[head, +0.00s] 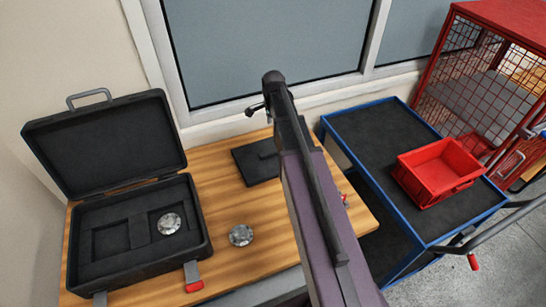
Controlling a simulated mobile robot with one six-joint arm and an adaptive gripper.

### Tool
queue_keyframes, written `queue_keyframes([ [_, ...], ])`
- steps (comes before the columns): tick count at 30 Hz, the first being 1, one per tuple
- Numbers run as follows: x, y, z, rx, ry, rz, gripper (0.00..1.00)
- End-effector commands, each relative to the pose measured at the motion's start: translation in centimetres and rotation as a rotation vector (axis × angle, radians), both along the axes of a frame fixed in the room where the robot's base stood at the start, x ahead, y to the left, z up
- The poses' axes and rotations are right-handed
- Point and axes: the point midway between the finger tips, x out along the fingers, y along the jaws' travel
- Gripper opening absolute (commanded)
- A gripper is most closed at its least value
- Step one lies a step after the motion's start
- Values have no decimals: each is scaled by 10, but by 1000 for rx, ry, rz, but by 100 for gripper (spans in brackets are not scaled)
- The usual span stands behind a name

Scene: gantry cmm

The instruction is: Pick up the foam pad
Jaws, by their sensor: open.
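A dark, flat rectangular piece that looks like the foam pad (247,170) lies on the wooden bench near the wall below the window. My arm hides its right side, and a small dark raised shape shows on it. My gripper (256,108) is partly visible as a small dark finger at the left of my arm's far end. It appears above and apart from the pad in the picture and is open, with nothing seen in it. The rest of the gripper is hidden by my arm.
An open black case (205,225) stands on the bench's left, with a metal disc (169,223) in it. Another metal disc (241,235) lies on bare wood. A blue-edged cart (372,128) at right carries a red bin (440,190). A red mesh cage (465,65) stands behind.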

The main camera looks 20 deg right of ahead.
Motion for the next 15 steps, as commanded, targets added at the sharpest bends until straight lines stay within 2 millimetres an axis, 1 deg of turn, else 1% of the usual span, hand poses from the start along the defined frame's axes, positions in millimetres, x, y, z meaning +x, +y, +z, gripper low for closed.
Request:
queue_keyframes([
  [1,4,-4,0,0,0,-23,77],
  [4,5,-7,0,0,0,-48,77],
  [15,4,-7,-1,0,0,-51,77],
])
